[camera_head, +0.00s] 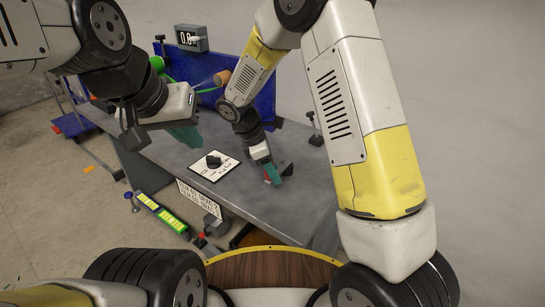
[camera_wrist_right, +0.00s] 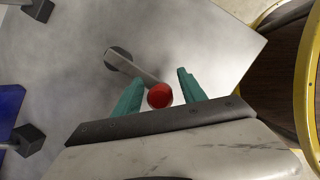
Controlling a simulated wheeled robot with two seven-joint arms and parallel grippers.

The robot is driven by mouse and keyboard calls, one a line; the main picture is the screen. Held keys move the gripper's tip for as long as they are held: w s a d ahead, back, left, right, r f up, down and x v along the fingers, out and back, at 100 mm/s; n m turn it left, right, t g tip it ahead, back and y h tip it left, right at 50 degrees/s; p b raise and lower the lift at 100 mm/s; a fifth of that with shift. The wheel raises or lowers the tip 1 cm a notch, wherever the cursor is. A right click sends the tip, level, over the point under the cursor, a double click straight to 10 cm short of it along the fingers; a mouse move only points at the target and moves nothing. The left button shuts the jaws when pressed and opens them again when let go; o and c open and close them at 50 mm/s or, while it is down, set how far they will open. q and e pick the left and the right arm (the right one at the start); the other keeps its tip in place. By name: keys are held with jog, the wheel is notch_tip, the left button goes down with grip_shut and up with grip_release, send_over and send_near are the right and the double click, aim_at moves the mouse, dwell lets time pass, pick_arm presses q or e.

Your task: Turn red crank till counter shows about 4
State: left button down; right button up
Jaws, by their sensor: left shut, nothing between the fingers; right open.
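The crank has a grey arm (camera_wrist_right: 138,67) on a dark round hub (camera_wrist_right: 118,58) and a red knob (camera_wrist_right: 160,95) at its end. In the right wrist view the knob sits between the two teal fingers of my right gripper (camera_wrist_right: 156,95), with gaps on both sides. In the head view my right gripper (camera_head: 273,173) is low at the table's right part and mostly hides the crank. My left gripper (camera_head: 187,136) is shut and empty above the table's left part. The counter (camera_head: 190,39) at the back appears to read 0.0; its last digit is partly unclear.
A white card with a black knob (camera_head: 213,161) lies on the grey table (camera_head: 245,195). A blue panel (camera_head: 262,98), green parts (camera_head: 157,64) and an orange-brown cylinder (camera_head: 222,78) stand behind. Black clamps (camera_wrist_right: 27,140) grip the table edges. A wooden surface with yellow rim (camera_head: 270,270) is in front.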

grip_shut()
dwell(1.4)
